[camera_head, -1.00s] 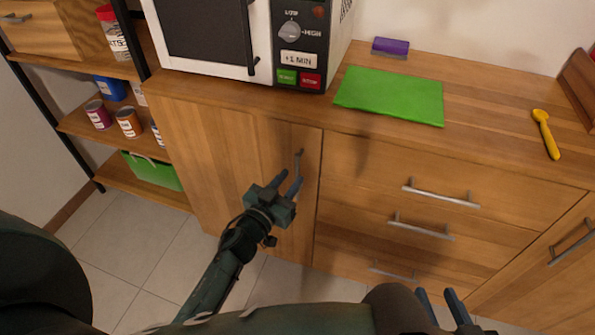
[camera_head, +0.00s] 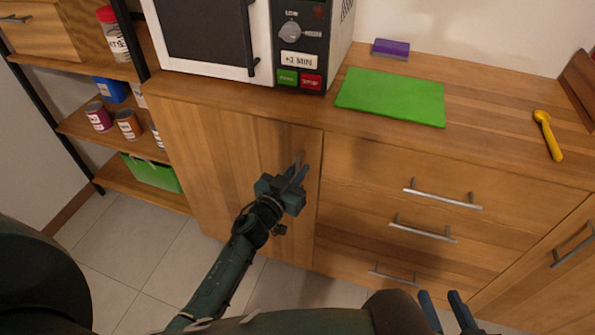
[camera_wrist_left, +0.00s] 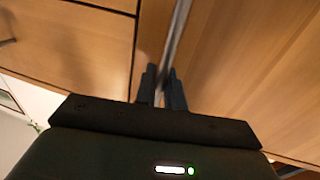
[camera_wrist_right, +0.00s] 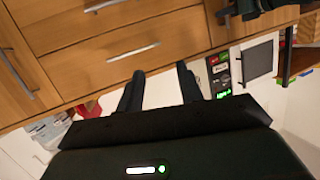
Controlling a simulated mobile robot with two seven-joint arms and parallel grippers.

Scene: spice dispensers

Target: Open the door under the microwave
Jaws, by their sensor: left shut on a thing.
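The wooden door (camera_head: 215,165) under the microwave (camera_head: 255,40) looks closed, flush with the drawer fronts beside it. Its metal handle (camera_wrist_left: 179,30) runs between the fingers of my left gripper (camera_wrist_left: 161,88) in the left wrist view. My left gripper (camera_head: 297,174) is shut on that handle in the head view and hides most of it. My right gripper (camera_head: 442,300) is low at the front, away from the door. In the right wrist view its fingers (camera_wrist_right: 158,85) are apart with nothing between them.
Several drawers with bar handles (camera_head: 442,200) lie right of the door. A green board (camera_head: 390,97), a purple sponge (camera_head: 390,48) and a yellow spoon (camera_head: 547,135) rest on the counter. A shelf with cans (camera_head: 128,124) stands left. Tiled floor (camera_head: 130,240) in front is clear.

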